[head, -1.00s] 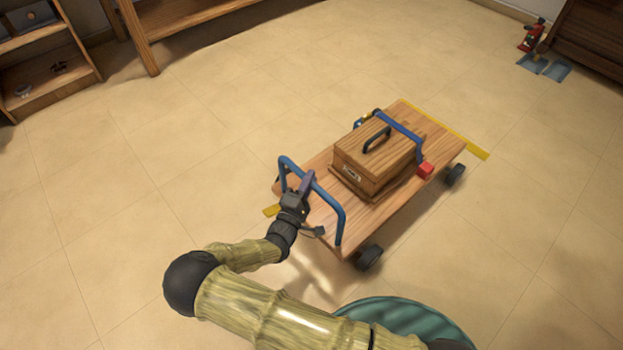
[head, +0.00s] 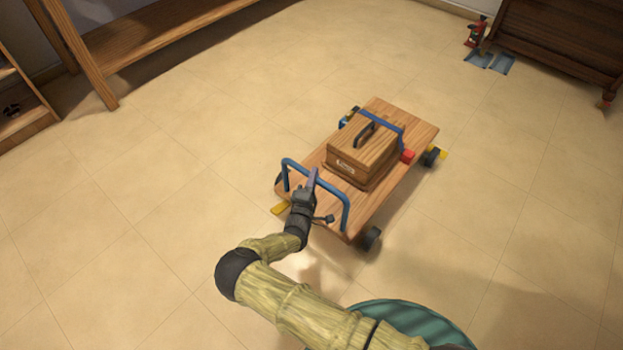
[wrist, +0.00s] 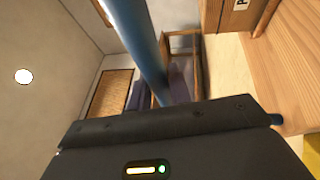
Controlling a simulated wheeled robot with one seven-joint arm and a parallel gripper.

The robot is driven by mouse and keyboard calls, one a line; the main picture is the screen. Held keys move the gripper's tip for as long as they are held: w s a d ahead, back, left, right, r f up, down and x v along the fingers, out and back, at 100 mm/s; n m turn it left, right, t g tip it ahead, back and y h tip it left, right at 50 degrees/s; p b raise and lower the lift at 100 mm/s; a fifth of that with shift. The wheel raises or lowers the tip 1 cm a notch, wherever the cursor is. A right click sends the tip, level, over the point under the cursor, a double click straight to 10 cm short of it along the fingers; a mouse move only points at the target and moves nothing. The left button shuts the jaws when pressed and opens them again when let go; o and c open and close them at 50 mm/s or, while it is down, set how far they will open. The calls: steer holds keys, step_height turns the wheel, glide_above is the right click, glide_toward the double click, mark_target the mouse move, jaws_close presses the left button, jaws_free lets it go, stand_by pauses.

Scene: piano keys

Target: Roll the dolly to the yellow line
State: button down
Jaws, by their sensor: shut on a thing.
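The wooden dolly (head: 388,188) stands on the floor with its blue push handle (head: 345,212) at the near end. My gripper (head: 309,183) is shut on the handle's crossbar. In the wrist view the blue bar (wrist: 135,40) rises beyond the dark gripper housing.
A yellow piece (head: 281,208) shows at the dolly's near left corner. A wooden bench (head: 165,45) stands at the upper left.

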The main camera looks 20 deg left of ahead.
steer(key=shift+w+d, duration=0.2)
steer(key=shift+w, duration=0.05)
steer(key=shift+a, duration=0.15)
steer(key=c, duration=1.6)
jaws_free()
steer(key=o, duration=0.3)
steer(key=shift+w+d+f, duration=0.1)
steer(key=shift+d, duration=0.15)
steer(key=shift+a, duration=0.15)
